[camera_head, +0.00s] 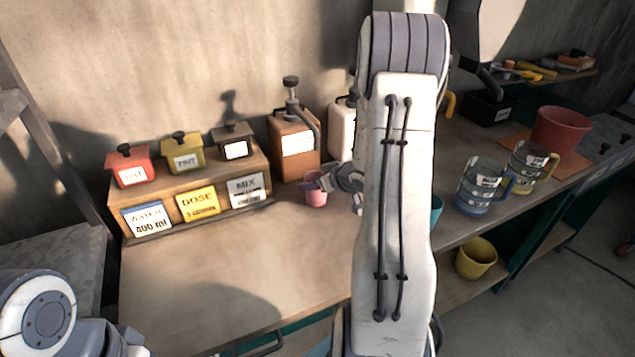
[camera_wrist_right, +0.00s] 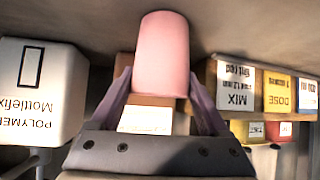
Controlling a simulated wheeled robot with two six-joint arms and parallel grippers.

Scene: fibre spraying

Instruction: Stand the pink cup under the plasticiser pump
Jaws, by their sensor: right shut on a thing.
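The pink cup (camera_head: 315,194) is at the back of the bench, in front of the brown pump bottle (camera_head: 296,158) and below its bent spout in the picture. Its label is too small to read. My right gripper (camera_head: 328,184) reaches in from the right and is shut on the cup. In the right wrist view, which is upside down, the cup (camera_wrist_right: 162,55) sits between the two fingers (camera_wrist_right: 160,100), with the brown bottle behind. Whether the cup's base touches the bench is unclear. My left arm shows at the lower left, its gripper out of view.
A white bottle labelled polymer (camera_wrist_right: 35,90) stands beside the brown one. A wooden stand (camera_head: 262,160) with red, yellow and brown lidded boxes is at left. Glass jugs (camera_head: 480,188) and a red pot (camera_head: 560,130) are at right. The front left bench is clear.

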